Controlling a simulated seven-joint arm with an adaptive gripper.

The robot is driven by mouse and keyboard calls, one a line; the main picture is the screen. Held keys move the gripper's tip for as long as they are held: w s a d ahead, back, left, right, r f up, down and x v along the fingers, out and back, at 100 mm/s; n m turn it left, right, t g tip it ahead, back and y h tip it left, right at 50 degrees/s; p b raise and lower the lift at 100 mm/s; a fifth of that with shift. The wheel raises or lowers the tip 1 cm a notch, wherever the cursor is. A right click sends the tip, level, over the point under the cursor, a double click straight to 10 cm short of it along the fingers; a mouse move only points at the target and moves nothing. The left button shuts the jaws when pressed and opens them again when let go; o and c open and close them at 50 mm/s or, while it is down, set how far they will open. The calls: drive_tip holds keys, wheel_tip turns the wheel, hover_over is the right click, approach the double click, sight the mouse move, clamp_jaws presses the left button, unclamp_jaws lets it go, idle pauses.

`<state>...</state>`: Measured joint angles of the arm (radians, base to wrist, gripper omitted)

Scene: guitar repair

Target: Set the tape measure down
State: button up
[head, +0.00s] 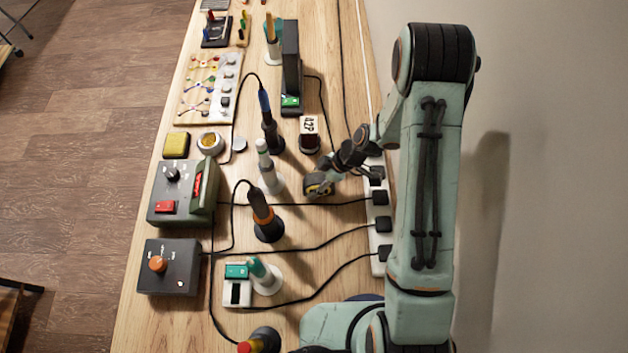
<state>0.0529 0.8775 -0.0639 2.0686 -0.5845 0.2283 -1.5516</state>
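The tape measure (317,187) is a small black and yellow block right of the middle of the workbench in the head view. My gripper (325,176) reaches down to it from the upper right, and its dark fingers appear closed around it. The fingers partly cover the tape measure. It is at or just above the wood; I cannot tell whether its underside touches the bench.
The workbench (300,230) is crowded. A soldering iron in a stand (265,215) and a pale bottle (268,170) stand left of my gripper. A labelled jar (310,133) stands behind it. A white power strip (381,225) with cables runs along the right. Bare wood lies just below the tape measure.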

sight(323, 176)
drive_tip(key=shift+o, duration=0.9)
drive_tip(key=v, duration=0.5)
drive_tip(key=shift+w+r, duration=0.1)
drive_tip(key=shift+r, duration=0.05)
wheel_tip(323, 176, up, 6)
drive_tip(key=shift+r, duration=0.7)
drive_tip(key=s+d+r+m+h, duration=0.2)
drive_tip(key=s+r+m, duration=0.4)
drive_tip(key=s+m, duration=0.2)
drive_tip(key=s+d+r+m+h, duration=0.3)
drive_tip(key=s+r+m, duration=0.3)
drive_tip(key=s+m, duration=0.3)
drive_tip(key=s, duration=0.2)
drive_tip(key=shift+s, duration=0.35)
drive_tip(key=shift+d, duration=0.1)
